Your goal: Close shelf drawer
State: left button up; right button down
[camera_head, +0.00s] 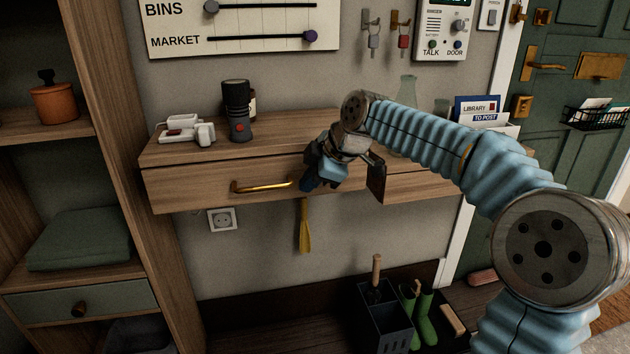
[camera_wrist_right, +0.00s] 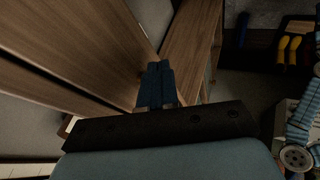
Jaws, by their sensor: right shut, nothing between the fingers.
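The wall shelf (camera_head: 270,128) has a wooden drawer front (camera_head: 215,190) with a long brass handle (camera_head: 262,186). I cannot tell from these views how far the drawer stands out. My right gripper (camera_head: 316,172) is shut and empty, just right of the handle and close before the drawer front, covering part of it. In the right wrist view, its blue fingers (camera_wrist_right: 156,84) lie together near wooden surfaces. I cannot tell whether they touch. My left gripper is not in view.
A dark flashlight (camera_head: 237,112) and white devices (camera_head: 187,130) stand on the shelf. A yellow tool (camera_head: 304,228) hangs below it. A dark bin (camera_head: 383,318) and green boots (camera_head: 416,312) are on the floor. An open cabinet (camera_head: 120,120) borders the left.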

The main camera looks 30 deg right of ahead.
jog(key=s+v, duration=0.1)
jog(key=v, duration=0.9)
jog(key=w+a+f+m+g, duration=0.15)
jog(key=w+f, duration=0.25)
jog(key=f, duration=0.6)
jog(key=w+a+f+m, duration=0.2)
jog(key=w+f, duration=0.2)
jog(key=f, duration=0.6)
jog(key=s+a+f+m+g, duration=0.1)
jog(key=a+f+m, duration=0.1)
jog(key=f, duration=0.8)
jog(key=s+a+f+m+g, duration=0.1)
jog(key=s+a+f+m, duration=0.15)
jog(key=f, duration=0.75)
jog(key=s+a+f+m+g, duration=0.1)
jog(key=s+a+f+m, duration=0.2)
jog(key=s+f, duration=0.4)
jog(key=s+a+f+m+g, duration=0.1)
jog(key=s+a+f+m, duration=0.15)
jog(key=s+f, duration=0.45)
jog(key=s+a+f+m+g+y, duration=0.15)
jog(key=s+a+f+m, duration=0.3)
jog(key=s+f, duration=0.5)
jog(key=a+r+n, duration=0.1)
jog(key=w+a+r, duration=0.1)
jog(key=a+r+n, duration=0.1)
jog(key=r, duration=0.1)
jog(key=shift+w+a+n+t, duration=0.3)
jog(key=shift+w+t, duration=0.1)
